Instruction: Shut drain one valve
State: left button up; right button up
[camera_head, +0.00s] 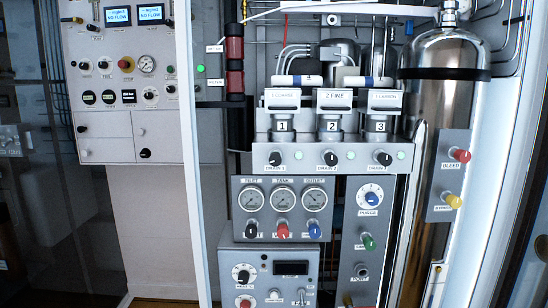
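The drain 1 valve (275,158) is a small black knob with a light pointer mark, at the left of a grey strip below the filter housing marked 1 (282,126). A label sits under the knob and a pale green round light (299,155) is to its right. The pointer looks tilted, but its exact setting is too small to tell. Neither of my grippers is in view, and nothing covers the knob.
Similar knobs, drain 2 (330,158) and drain 3 (384,158), share the strip. Below is a panel of gauges (283,199) and coloured knobs. A shiny metal cylinder (438,120) stands at the right. A white upright frame (190,120) runs down the left. Space before the strip looks clear.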

aim_at(275, 160)
jog(key=k, duration=0.5)
jog(key=u, duration=1.45)
jog(key=i, duration=0.95)
jog(key=z, duration=1)
